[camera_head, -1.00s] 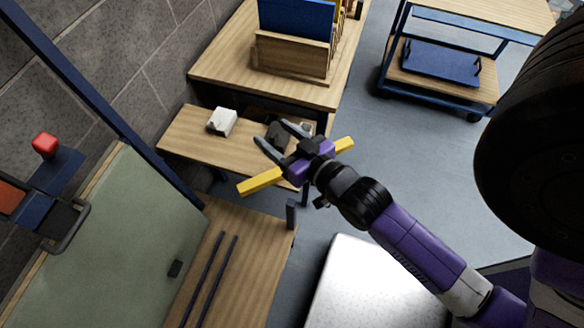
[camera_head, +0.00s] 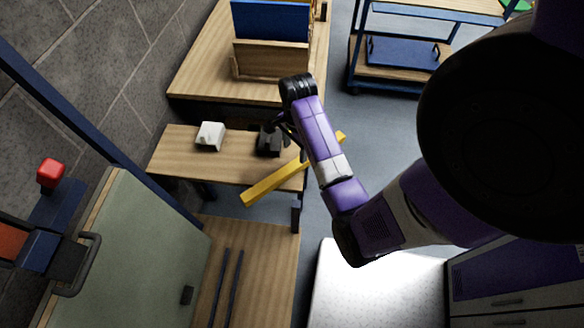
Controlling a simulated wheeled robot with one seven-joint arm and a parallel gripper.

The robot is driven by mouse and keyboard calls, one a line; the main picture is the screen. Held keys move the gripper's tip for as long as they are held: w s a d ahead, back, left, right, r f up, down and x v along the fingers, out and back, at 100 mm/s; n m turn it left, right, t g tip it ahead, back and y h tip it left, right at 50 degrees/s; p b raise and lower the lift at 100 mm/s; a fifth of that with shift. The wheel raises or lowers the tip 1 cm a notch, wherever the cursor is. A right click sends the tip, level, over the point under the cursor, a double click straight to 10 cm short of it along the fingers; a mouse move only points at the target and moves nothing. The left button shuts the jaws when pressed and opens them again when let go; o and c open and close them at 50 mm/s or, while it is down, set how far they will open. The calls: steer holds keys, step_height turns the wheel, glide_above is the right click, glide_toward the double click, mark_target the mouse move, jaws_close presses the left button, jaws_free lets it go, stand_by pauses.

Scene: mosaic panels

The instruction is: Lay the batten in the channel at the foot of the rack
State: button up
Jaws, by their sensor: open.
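The yellow batten (camera_head: 268,185) lies slantwise across the right end of a low wooden bench, with its far end jutting past the bench. My gripper (camera_head: 284,136) is over the bench's right part, above and to the left of the batten's far end in the picture. It is open and mostly hidden by my wrist. Two dark parallel rails form a channel (camera_head: 226,290) on a wooden surface at lower left, beside a large grey-green panel (camera_head: 135,255) that appears to be in the rack.
A white block (camera_head: 210,136) and a dark block (camera_head: 269,141) stand on the bench. Behind are a table with a panel holder (camera_head: 270,62) and a blue cart (camera_head: 405,60). A short post (camera_head: 296,215) rises near the channel's board. A white surface (camera_head: 375,285) is at lower right.

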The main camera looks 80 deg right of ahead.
mark_target(296, 164)
steer(key=shift+s+a+m, duration=0.3)
steer(key=shift+a, duration=0.1)
steer(key=shift+f, duration=0.25)
step_height(296, 164, down, 7)
steer(key=shift+d+f, duration=0.1)
steer(key=shift+f, duration=0.05)
steer(key=shift+c, duration=0.5)
jaws_close()
